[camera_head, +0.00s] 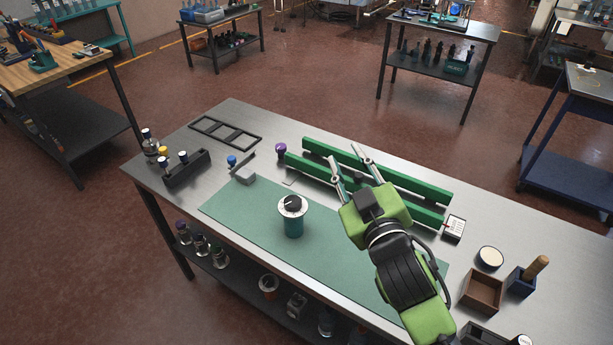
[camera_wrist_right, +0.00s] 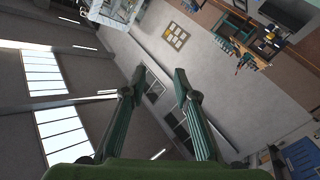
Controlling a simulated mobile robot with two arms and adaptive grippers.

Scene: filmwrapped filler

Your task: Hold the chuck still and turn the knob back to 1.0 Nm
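The chuck (camera_head: 293,227) is a teal upright cylinder with a white ring on top. It stands on the green mat (camera_head: 242,208) in the middle of the bench. A dark knob (camera_head: 293,202) sits on its top; its scale is too small to read. My right gripper (camera_head: 346,156) is above the bench, to the right of the chuck and apart from it. My left gripper is in neither view.
Two green rails (camera_head: 420,187) lie behind the mat. A dark rack with bottles (camera_head: 187,170) stands at the left, beside a flat black frame (camera_head: 225,131). A brown box (camera_head: 482,292) and a blue holder (camera_head: 521,281) are at the right. The mat around the chuck is clear.

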